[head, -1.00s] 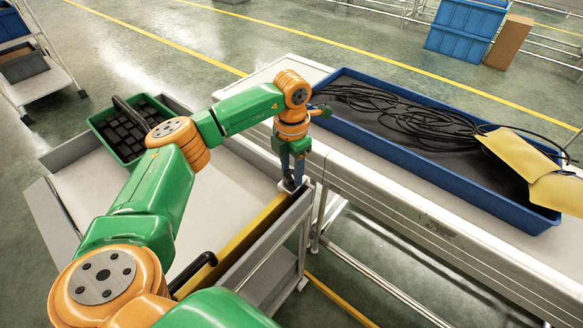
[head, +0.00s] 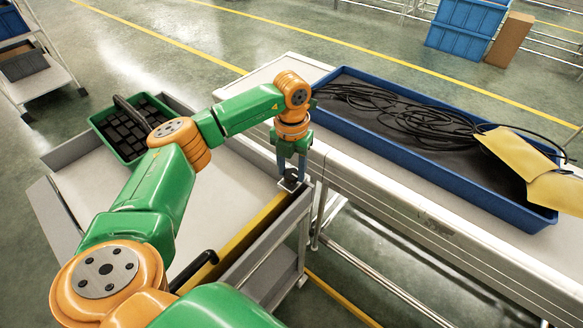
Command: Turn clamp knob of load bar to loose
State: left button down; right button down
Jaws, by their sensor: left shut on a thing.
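The load bar (head: 248,230) is a long yellow bar lying along the right part of the grey cart. At its far end, by the cart's corner, is a small dark clamp (head: 291,184) with its knob. My left gripper (head: 290,177) points straight down there, its blue-grey fingers on either side of the knob and shut on it. The fingers and the wrist hide most of the knob, so its exact angle cannot be read. My right gripper is out of view.
A green crate (head: 163,157) of dark blocks stands at the cart's far left. A black handle (head: 205,260) rises near the bar's near end. A conveyor bench right of the cart carries a blue tray (head: 410,170) with black cables and yellow sheets.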

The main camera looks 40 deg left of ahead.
aim_at(291, 173)
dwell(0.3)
pick_arm(q)
jog(key=shift+c, duration=1.8)
grip_release()
jog(key=shift+r, duration=0.1)
notch_tip(291, 173, up, 7)
jog(key=shift+b, duration=0.65)
